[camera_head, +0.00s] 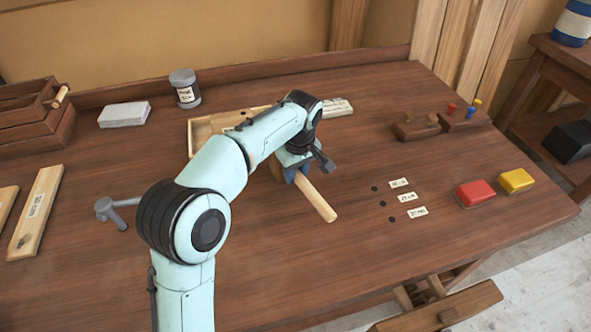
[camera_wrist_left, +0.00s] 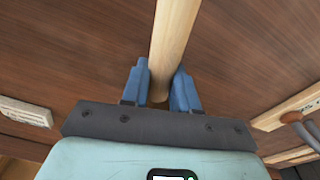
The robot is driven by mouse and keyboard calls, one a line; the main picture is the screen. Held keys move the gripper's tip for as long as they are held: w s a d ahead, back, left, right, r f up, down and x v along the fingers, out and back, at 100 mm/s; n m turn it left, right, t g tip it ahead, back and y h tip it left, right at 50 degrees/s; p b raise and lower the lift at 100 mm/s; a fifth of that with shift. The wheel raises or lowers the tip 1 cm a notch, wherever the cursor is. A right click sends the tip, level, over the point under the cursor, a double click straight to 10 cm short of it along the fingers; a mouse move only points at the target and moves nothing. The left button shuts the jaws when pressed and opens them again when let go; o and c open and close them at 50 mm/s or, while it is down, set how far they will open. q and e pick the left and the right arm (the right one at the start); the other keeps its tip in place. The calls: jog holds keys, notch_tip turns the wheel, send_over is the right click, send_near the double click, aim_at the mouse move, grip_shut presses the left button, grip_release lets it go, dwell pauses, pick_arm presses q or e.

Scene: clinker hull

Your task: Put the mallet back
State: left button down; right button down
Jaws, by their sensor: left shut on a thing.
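The mallet's pale wooden handle (camera_head: 317,198) points toward the front right in the head view. My left gripper (camera_head: 298,174) is shut on this handle. In the left wrist view, the handle (camera_wrist_left: 172,40) runs up between the blue fingers of my left gripper (camera_wrist_left: 160,88). The mallet's head is mostly hidden by my arm and gripper in the head view. I cannot tell exactly how high the handle is above the bench. My right gripper is in neither view.
A shallow wooden tray (camera_head: 202,134) lies behind my left arm, partly hidden. Dark holes with white labels (camera_head: 407,197) are to the right. Red (camera_head: 475,193) and yellow (camera_head: 516,180) blocks sit near the right edge. A grey tool (camera_head: 106,208) lies left. The front middle bench is clear.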

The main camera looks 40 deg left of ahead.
pick_arm(q)
jog(key=shift+f, duration=0.45)
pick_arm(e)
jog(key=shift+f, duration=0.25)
pick_arm(q)
jog(key=c, duration=0.8)
grip_release()
notch_tip(320, 180, up, 8)
jog(key=p, duration=0.6)
jog(key=shift+r, duration=0.1)
jog(key=shift+w, duration=0.1)
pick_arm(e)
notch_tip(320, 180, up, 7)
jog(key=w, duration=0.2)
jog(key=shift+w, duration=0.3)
